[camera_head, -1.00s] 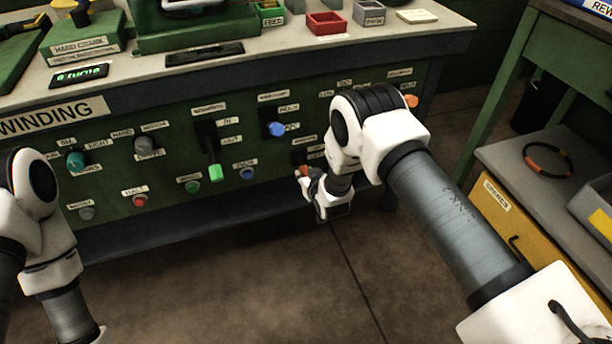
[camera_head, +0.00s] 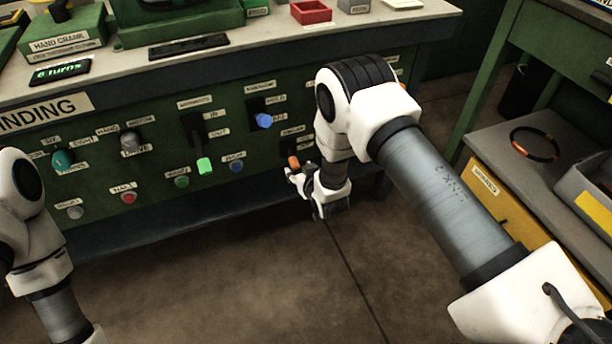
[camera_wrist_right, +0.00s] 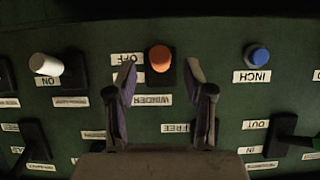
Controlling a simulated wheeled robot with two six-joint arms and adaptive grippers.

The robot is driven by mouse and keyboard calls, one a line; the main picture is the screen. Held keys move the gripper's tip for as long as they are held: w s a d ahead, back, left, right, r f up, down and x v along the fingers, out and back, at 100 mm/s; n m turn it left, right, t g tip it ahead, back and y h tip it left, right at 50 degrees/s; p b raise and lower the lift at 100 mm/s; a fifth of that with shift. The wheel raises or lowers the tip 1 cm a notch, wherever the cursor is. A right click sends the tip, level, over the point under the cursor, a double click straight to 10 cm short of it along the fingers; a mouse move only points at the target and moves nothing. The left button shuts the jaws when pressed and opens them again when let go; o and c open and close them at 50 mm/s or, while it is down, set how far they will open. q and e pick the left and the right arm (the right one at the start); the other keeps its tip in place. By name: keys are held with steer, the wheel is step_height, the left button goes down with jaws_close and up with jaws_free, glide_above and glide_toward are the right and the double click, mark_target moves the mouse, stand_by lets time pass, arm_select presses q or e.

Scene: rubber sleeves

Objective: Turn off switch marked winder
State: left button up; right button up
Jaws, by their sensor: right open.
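The winder switch has an orange knob (camera_head: 293,161) low on the right of the green control panel. In the right wrist view, which shows the panel upside down, the orange knob (camera_wrist_right: 160,58) sits on a black plate beside an OFF label (camera_wrist_right: 124,60) and near a WINDER label (camera_wrist_right: 152,100). My right gripper (camera_wrist_right: 160,76) is open, its two fingers on either side of the knob's line. In the head view my right gripper (camera_head: 297,176) is right at the switch. Whether a finger touches the knob I cannot tell. Only my left arm shows at the left; its gripper is out of frame.
A blue INCH button (camera_wrist_right: 257,56) and a white-knobbed switch (camera_wrist_right: 46,65) flank the orange knob. A green lever (camera_head: 204,165) and a blue-knobbed lever (camera_head: 264,120) are farther left. A dark ledge (camera_head: 180,224) runs below the panel. Floor in front is clear.

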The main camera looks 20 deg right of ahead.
steer(key=v, duration=0.7)
steer(key=shift+s, duration=0.3)
steer(key=s+d+f+m+g, duration=0.1)
steer(key=s+d+f+g, duration=0.15)
steer(key=s+f, duration=0.35)
steer(key=s+d+f+g, duration=0.2)
steer(key=s+f+g, duration=0.1)
steer(key=s, duration=0.5)
steer(key=s+f+g, duration=0.2)
steer(key=s+g, duration=0.4)
steer(key=s, duration=1.2)
step_height(320, 180, up, 22)
steer(key=s+g+p, duration=0.1)
steer(key=s+p, duration=0.1)
steer(key=p, duration=2)
steer(key=shift+a, duration=0.2)
